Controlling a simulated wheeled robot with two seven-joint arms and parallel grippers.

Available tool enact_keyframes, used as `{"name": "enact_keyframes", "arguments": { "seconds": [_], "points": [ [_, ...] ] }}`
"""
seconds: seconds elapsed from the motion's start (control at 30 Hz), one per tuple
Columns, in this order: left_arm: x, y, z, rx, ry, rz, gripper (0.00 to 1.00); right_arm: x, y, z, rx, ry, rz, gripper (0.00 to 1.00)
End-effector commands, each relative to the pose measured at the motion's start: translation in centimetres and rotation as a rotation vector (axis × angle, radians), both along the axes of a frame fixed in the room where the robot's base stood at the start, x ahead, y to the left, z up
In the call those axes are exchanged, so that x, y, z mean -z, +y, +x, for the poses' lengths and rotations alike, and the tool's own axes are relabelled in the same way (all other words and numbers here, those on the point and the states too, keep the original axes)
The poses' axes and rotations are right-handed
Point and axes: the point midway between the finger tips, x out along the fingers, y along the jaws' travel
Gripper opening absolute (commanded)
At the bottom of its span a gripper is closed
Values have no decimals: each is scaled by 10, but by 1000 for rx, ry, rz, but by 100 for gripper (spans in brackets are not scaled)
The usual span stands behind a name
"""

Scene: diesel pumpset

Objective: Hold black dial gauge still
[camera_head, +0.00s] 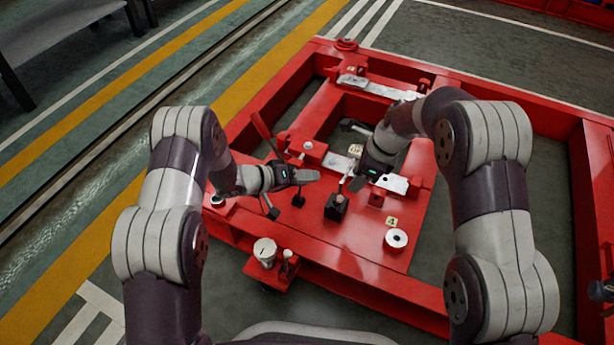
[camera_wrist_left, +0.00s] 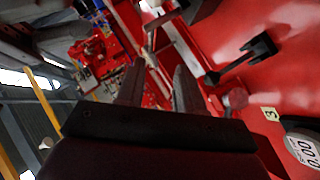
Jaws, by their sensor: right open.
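A round dial gauge with a black rim and a white face reading 0.00 (camera_wrist_left: 302,150) is at the lower right edge of the left wrist view, partly cut off, next to a label 3 (camera_wrist_left: 270,113). I cannot clearly make it out in the head view. My left gripper (camera_head: 305,176) reaches in from the left, over the red frame; its two fingers show apart in the left wrist view (camera_wrist_left: 158,85), with nothing clear between them. The gauge lies to the side of these fingers, not between them. My right gripper (camera_head: 358,180) is open, pointing down over the frame's middle.
A large red frame (camera_head: 350,262) fills the middle. On it are a small black block (camera_head: 337,208), a white ring (camera_head: 396,239) by a label 1 (camera_head: 391,221), and a white cylinder (camera_head: 265,251) at the front. Open floor (camera_head: 105,165) lies to the left.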

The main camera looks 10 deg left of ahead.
Motion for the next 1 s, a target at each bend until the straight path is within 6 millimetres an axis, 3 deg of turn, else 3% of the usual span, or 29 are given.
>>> {"name": "enact_keyframes", "arguments": {
  "seconds": [0.17, 0.6, 0.8, 1.0],
  "points": [
    [-4, -13, 0, -19, 73, -99, 37, 0, 0, 0, 0, 0, 0, 43],
    [33, -89, 48, -23, 72, -99, 37, 0, 0, 0, 0, 0, 0, 43],
    [41, -104, 58, -24, 71, -98, 37, 0, 0, 0, -1, 0, 0, 43],
    [42, -105, 59, -25, 72, -98, 37, 0, 0, 0, 0, 0, 0, 43]
  ]
}}
